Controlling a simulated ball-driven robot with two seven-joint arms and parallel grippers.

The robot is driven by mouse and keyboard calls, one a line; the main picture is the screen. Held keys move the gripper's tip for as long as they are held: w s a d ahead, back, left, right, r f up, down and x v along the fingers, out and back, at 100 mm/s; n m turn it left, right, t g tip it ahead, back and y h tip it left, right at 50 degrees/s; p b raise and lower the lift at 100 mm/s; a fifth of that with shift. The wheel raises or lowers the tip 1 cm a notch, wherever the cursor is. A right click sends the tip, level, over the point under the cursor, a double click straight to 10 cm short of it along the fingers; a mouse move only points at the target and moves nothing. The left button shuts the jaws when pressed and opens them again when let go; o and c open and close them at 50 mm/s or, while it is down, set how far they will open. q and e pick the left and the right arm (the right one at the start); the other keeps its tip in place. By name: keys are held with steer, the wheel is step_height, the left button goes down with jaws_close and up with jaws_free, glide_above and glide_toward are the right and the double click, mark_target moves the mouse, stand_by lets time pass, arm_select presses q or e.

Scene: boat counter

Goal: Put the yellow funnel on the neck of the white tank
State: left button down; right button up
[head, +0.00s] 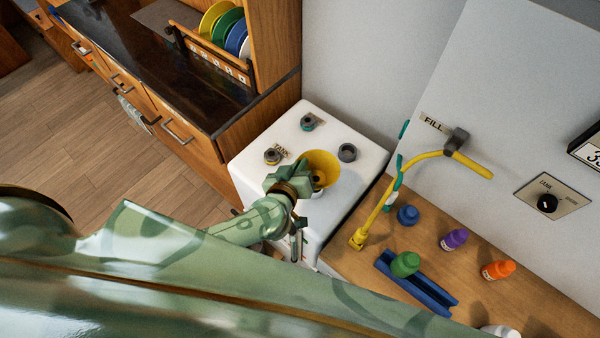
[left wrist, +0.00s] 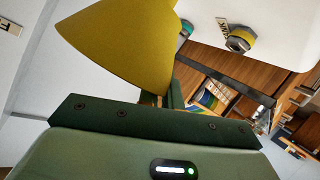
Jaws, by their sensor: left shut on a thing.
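The white tank (head: 255,148) stands between the cabinet and the counter. Its top carries a brassy neck (head: 272,156) beside a label, a grey-green neck (head: 308,122) and a dark grey neck (head: 347,152). The yellow funnel (head: 322,160) is wide end up over the front part of the tank top. My left gripper (head: 300,182) is shut on it from the left. In the left wrist view the funnel (left wrist: 120,45) fills the upper left, with the labelled neck (left wrist: 240,40) apart from it. The funnel's lower end is hidden, so I cannot tell what lies under it. My right gripper is out of view.
Right of the tank, a yellow hose (head: 385,205) rises from the wooden counter (head: 480,290) to the wall. A blue tray (head: 430,290) and several coloured bottles stand there. A cabinet with a plate rack (head: 215,55) stands at the upper left.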

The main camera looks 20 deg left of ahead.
arm_select(q)
step_height(320, 180, down, 6)
steer(key=w+b, duration=0.2)
steer(key=b, duration=0.1)
steer(key=shift+w+a+r, duration=0.15)
steer(key=shift+a, duration=0.15)
steer(key=shift+f, duration=0.65)
steer(key=c, duration=1.6)
jaws_free()
steer(key=shift+o, duration=0.2)
